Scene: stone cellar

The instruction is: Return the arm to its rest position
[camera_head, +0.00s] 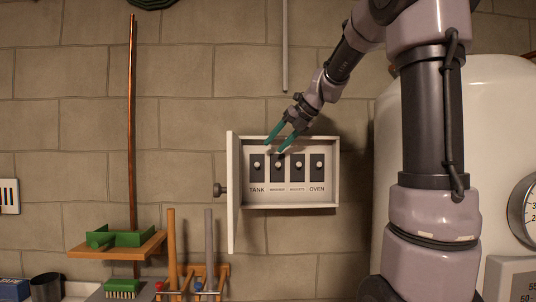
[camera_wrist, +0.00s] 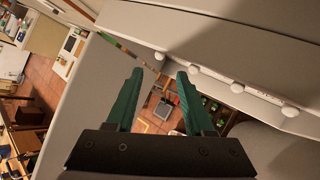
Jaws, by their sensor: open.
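My gripper (camera_head: 276,147) is open with its two green fingers apart and nothing between them. It is in front of the upper left part of an open switch box (camera_head: 290,206) on the wall, close to the switches marked TANK and the one beside it. The fingers also show in the wrist view (camera_wrist: 161,85), pointing past a pale panel with a row of round knobs (camera_wrist: 237,87). My arm reaches in from the upper right in the head view. I cannot tell whether a fingertip touches the box.
The box door (camera_head: 232,190) stands open on the left. A large white tank (camera_head: 500,120) with a gauge is at the right. A copper pipe (camera_head: 132,120) and a wooden shelf (camera_head: 145,246) with a green tray are at the left.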

